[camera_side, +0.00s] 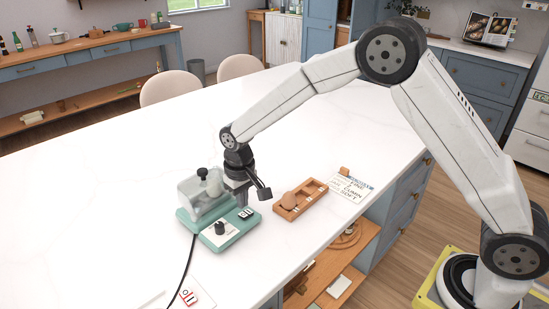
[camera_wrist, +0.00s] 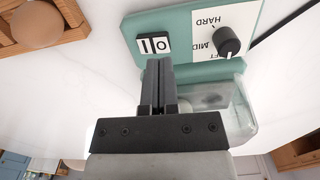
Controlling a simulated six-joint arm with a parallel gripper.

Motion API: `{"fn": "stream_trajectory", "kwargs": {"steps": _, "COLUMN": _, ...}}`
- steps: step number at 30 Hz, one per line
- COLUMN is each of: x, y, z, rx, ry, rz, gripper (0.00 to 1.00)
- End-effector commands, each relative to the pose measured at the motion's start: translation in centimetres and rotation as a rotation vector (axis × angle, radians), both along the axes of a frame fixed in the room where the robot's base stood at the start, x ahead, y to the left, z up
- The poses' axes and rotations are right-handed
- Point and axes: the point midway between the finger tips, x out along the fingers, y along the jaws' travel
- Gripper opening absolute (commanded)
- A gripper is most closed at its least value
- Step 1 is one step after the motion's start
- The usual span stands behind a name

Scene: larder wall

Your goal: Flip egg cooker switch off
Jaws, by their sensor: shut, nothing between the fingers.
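The egg cooker has a teal base (camera_side: 186,215) and a clear lid (camera_side: 196,187) with a black knob on top, and stands on the white counter. Its rocker switch (camera_side: 246,213), black and white with I and O marks, is on the teal panel; it also shows in the wrist view (camera_wrist: 154,43). I cannot tell which side is pressed. A black dial (camera_wrist: 227,40) sits beside it on a white scale reading HARD and MID. My gripper (camera_wrist: 160,63) is shut and empty, pointing down, its fingertips close to the switch. Contact cannot be judged.
A wooden holder (camera_side: 311,199) with a brown egg (camera_side: 289,200) lies right of the cooker, with a printed card (camera_side: 349,188) behind it. A black cable (camera_side: 187,268) runs forward past a small card (camera_side: 188,297). The counter behind is clear.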

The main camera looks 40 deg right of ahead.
Motion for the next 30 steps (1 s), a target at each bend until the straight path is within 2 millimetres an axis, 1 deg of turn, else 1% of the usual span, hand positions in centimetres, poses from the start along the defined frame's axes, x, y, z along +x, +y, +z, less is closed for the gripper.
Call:
{"fn": "stream_trajectory", "kwargs": {"steps": 15, "x": 0.0, "y": 0.0, "z": -0.02, "rx": 0.0, "ry": 0.0, "rz": 0.0, "gripper": 0.0}}
{"fn": "stream_trajectory", "kwargs": {"steps": 30, "x": 0.01, "y": 0.0, "z": -0.5, "rx": 0.0, "ry": 0.0, "rz": 0.0, "gripper": 0.0}}
